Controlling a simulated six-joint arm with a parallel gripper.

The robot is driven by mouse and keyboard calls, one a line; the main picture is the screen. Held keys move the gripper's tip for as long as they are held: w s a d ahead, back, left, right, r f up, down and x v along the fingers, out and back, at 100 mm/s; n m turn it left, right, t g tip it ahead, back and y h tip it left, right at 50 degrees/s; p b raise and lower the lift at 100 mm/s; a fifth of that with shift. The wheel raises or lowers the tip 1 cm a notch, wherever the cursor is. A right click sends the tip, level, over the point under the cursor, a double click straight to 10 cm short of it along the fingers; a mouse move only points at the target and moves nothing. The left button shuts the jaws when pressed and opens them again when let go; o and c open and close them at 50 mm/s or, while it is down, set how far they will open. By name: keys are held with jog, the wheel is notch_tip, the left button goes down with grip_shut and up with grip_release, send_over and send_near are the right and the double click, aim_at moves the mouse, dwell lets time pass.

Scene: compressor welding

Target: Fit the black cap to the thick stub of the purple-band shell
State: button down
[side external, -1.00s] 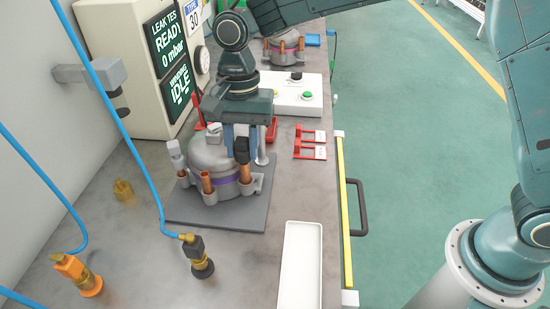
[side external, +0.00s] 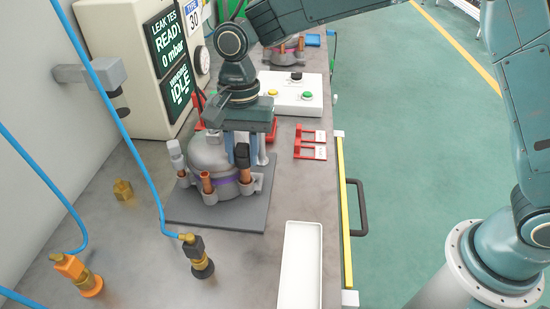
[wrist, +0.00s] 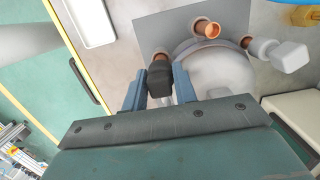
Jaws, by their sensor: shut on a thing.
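The purple-band shell (side external: 212,155) is a grey dome with a purple stripe, upright on a dark grey mat (side external: 215,216). In the wrist view the shell (wrist: 222,72) lies beyond my fingers. My gripper (wrist: 158,88) has its two blue fingers shut on the black cap (wrist: 160,76). In the side view the cap (side external: 242,155) is upright at the shell's right front, directly over a copper stub. Whether it is seated there or just above is not clear. Another copper stub (side external: 207,181) stands open and bare at the front.
A pale grey fitting (side external: 175,150) sits at the shell's left. A white tray (side external: 300,265) lies at the front right. Black (side external: 198,252) and orange (side external: 75,270) hose connectors stand at the front left. A button box (side external: 290,92) and red holders (side external: 310,143) are behind.

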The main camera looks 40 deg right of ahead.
jog(key=shift+f, duration=0.55)
dwell(0.6)
jog(key=c, duration=1)
grip_release()
jog(key=shift+c, duration=0.2)
jog(key=shift+r, duration=0.1)
jog(key=shift+w+r, duration=0.15)
jog(key=shift+r, duration=0.35)
notch_tip(320, 180, up, 12)
jog(key=d, duration=0.1)
jog(key=shift+w+r, duration=0.2)
jog(key=shift+w, duration=0.15)
jog(key=shift+d, duration=0.15)
